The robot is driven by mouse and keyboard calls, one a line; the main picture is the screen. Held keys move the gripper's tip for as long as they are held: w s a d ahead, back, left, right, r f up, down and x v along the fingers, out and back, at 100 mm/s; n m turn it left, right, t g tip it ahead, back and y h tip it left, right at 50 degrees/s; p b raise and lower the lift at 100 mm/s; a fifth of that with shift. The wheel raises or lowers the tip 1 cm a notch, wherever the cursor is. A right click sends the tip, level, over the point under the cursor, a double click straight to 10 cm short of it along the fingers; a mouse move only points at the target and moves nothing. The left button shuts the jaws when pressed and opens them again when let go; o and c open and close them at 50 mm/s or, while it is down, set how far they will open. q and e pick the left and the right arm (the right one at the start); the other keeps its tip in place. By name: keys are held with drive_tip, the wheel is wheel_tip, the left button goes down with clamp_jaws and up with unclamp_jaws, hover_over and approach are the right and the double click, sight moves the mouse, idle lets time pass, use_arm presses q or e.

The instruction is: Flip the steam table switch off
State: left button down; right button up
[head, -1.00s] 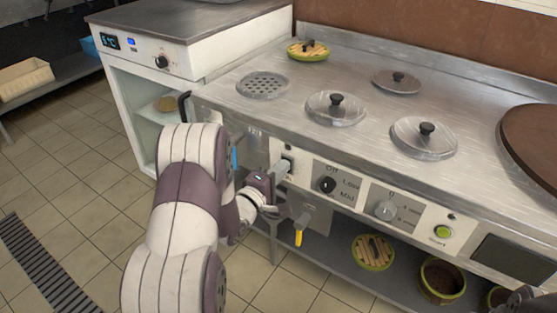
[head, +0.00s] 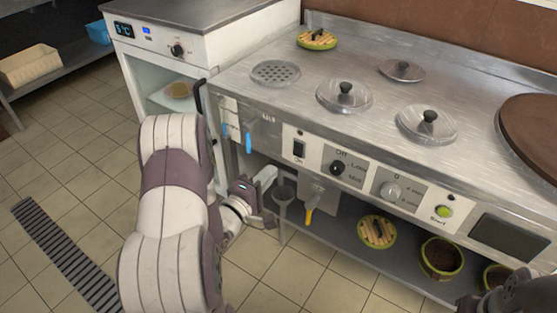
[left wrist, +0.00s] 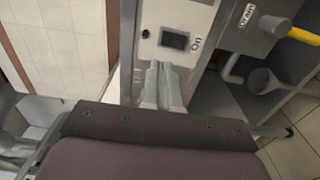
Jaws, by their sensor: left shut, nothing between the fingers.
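The steam table (head: 285,105) has a white front panel with a black rocker switch (head: 298,148). A small word sits just below the rocker. In the left wrist view the switch (left wrist: 174,40) shows as a dark rectangle on a light plate, with "On" printed beside it. I cannot tell which way the rocker is tipped. My left gripper (head: 270,174) is shut and empty, below and left of the switch and apart from it. Its fingers (left wrist: 163,84) point toward the panel in the left wrist view. Only a dark part of my right arm (head: 505,295) shows at the lower right; its fingers are not clear.
Right of the switch are a black knob (head: 337,168), a light knob (head: 390,190) and a green start button (head: 444,212). A yellow drain lever (head: 309,215) hangs below. Lidded wells (head: 344,95) line the top. A white cabinet (head: 200,45) stands at the left.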

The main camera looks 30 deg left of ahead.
use_arm(q)
drive_tip(key=shift+s+a+r, duration=0.1)
drive_tip(key=shift+s, duration=1.1)
